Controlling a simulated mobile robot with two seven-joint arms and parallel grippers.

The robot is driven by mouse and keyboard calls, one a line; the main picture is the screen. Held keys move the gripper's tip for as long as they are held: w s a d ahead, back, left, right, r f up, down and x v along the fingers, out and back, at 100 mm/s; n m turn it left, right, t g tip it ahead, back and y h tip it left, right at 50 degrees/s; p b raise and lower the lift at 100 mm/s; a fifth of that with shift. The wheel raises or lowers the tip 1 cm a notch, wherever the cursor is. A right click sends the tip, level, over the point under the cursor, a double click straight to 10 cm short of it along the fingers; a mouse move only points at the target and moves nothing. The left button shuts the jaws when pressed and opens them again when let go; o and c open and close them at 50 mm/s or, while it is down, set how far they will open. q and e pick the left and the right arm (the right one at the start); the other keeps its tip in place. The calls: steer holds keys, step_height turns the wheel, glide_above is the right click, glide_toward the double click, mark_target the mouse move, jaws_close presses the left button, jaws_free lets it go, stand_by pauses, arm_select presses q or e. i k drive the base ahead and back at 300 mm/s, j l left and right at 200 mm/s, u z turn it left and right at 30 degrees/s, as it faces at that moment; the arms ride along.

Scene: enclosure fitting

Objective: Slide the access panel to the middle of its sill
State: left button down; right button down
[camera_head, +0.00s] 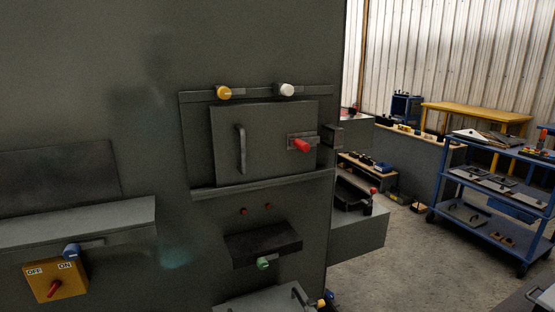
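The access panel (268,165) is a dark grey square plate standing upright on the front of the grey enclosure (150,60). It has a vertical bar handle (241,149) on its left part and a red knob on a latch (302,145) on its right part. The sill (262,188) is a lighter ledge along the panel's lower edge. A narrow strip of sill shows past the panel on both sides. A yellow knob (224,93) and a white knob (287,90) sit on the rail above. Neither of my grippers is in view.
Below the panel are a dark ledge (262,243) with a green knob (263,264) and two small red buttons. A grey shelf (75,225) and a yellow OFF/ON switch box (55,279) are at lower left. A blue cart (490,190) stands right, with open floor before it.

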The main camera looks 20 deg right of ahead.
mark_target(271, 146)
steer(key=l+u, duration=0.4)
steer(key=i+l+u, duration=0.1)
steer(key=u, duration=0.25)
steer(key=l+u, duration=0.4)
steer(key=k+j, duration=0.05)
